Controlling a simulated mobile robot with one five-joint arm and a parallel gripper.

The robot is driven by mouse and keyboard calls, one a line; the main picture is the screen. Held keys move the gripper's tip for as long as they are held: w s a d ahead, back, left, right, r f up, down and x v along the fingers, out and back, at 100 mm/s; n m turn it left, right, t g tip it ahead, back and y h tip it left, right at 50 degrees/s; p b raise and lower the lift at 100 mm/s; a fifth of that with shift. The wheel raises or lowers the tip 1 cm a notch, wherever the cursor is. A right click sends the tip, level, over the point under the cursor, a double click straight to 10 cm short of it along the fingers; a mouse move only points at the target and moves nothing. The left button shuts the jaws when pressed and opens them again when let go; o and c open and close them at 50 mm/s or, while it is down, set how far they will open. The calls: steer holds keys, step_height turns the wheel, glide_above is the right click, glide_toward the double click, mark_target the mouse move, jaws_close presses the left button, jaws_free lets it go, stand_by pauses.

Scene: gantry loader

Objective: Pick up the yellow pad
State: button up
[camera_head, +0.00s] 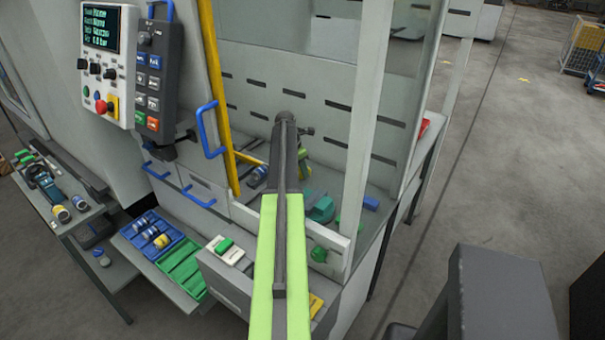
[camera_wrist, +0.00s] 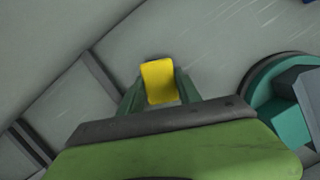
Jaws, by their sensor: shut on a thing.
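The yellow pad (camera_wrist: 158,80) shows in the middle of the wrist view, between the two green fingers of my gripper (camera_wrist: 159,88). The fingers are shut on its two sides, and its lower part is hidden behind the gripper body. Pale grey surface shows around the pad; I cannot tell how far above it the pad is. In the head view my arm reaches into the machine bay, and the pad cannot be made out there.
A teal block (camera_head: 321,208) lies on the bay floor right of my arm; a teal round part (camera_wrist: 283,100) is close right in the wrist view. A blue block (camera_head: 371,203) lies further right. A glass panel, a yellow rail (camera_head: 218,100) and a blue handle (camera_head: 208,130) flank the opening.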

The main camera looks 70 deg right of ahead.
jaws_close()
steer(key=shift+r+p, duration=0.55)
step_height(320, 180, up, 4)
steer(key=p, duration=0.4)
steer(key=s+a+r+p, duration=0.2)
steer(key=s+r+p, duration=0.4)
steer(key=s, duration=0.5)
steer(key=shift+s, duration=0.25)
steer(key=shift+d, duration=0.1)
